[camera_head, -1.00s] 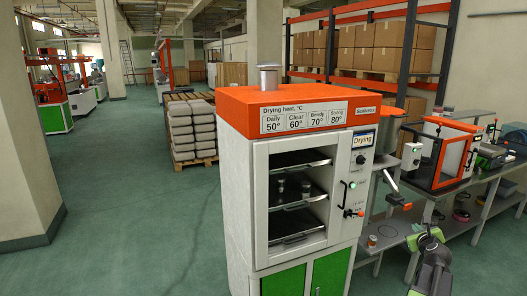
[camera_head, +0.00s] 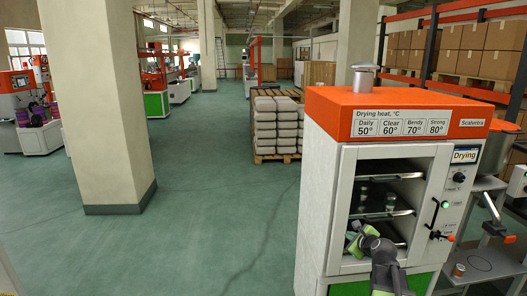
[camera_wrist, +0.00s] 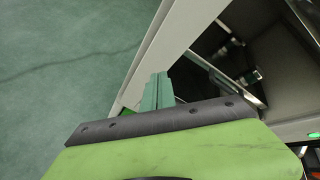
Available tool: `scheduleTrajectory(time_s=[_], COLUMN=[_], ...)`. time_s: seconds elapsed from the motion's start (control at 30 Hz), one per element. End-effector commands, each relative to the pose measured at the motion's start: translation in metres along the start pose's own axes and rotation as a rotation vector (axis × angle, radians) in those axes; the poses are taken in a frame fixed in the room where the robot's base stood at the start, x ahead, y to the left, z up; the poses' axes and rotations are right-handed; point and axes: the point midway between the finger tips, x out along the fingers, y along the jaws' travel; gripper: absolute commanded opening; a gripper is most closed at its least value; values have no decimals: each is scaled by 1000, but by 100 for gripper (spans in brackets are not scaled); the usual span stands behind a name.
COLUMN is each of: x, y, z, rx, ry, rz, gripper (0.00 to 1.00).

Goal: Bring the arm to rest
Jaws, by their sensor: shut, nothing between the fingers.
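My gripper (camera_head: 356,238) is in front of the lower part of the drying cabinet (camera_head: 318,200) in the head view, with my arm folded behind it. In the wrist view the two pale green fingers of my gripper (camera_wrist: 158,90) lie together with nothing between them. The cabinet's open shelves (camera_wrist: 279,62) are to their right. I cannot tell the exact gap between the gripper and the cabinet.
Small cylinders stand on a cabinet shelf (camera_head: 398,213). A pallet of sacks (camera_head: 277,125) is behind, and a pillar (camera_head: 105,110) is left. The green floor (camera_head: 200,240) between is clear.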

Motion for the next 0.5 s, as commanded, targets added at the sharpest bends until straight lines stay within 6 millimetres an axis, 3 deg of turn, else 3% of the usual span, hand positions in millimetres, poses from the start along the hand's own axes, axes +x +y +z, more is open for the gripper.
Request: scheduleTrajectory(time_s=[0.03,0.1,0.27,0.33,0.4,0.5], x=[6,9,-5,-22,-47,-81], y=[38,90,209,256,296,310], z=[28,59,104,108,98,60], rx=[-102,-277,-753,-1006,-1296,-1631], ry=[-15,-32,-86,-119,-163,-221], rz=[71,179,437,565,718,930], gripper=[0,0,0,0,0,0])
